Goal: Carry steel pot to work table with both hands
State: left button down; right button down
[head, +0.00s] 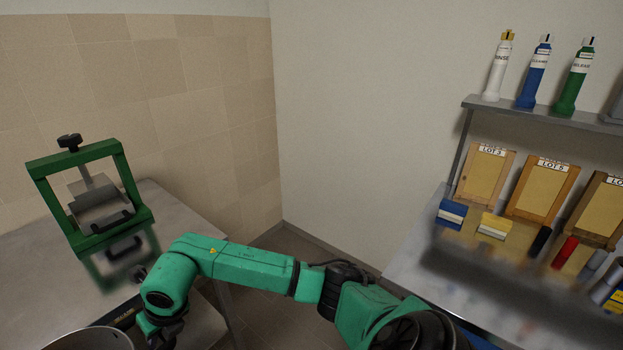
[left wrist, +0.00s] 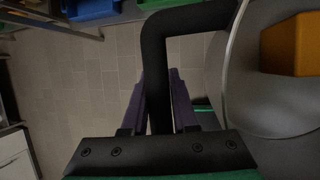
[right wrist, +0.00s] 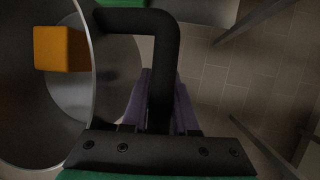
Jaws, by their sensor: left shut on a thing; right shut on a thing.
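The steel pot (head: 88,338) shows only as a rim at the bottom left of the head view. Both wrist views show its round wall, at the right in the left wrist view (left wrist: 232,75) and at the left in the right wrist view (right wrist: 90,100). An orange block (left wrist: 292,45) is inside it. My left gripper (left wrist: 158,95) is shut on one black side handle of the pot. My right gripper (right wrist: 160,95) is shut on the opposite black handle. The left gripper is outside the head view. Whether the pot rests on anything is hidden.
A metal table (head: 40,265) at the left bears a green press frame (head: 95,240). A second metal table (head: 415,270) at the right bears wooden lot boards (head: 540,190) and small items, under a bottle shelf (head: 545,112). Tiled floor (head: 285,250) lies between them.

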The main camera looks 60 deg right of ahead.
aim_at(562, 278)
jog(key=k+j+z, duration=0.15)
jog(key=k+z, duration=0.3)
jog(key=k, duration=0.3)
jog(key=z, duration=1.75)
jog(key=i+l+z, duration=0.15)
jog(key=z, duration=0.3)
jog(key=i+z, duration=0.3)
jog(key=z, duration=0.2)
jog(key=i, duration=1.05)
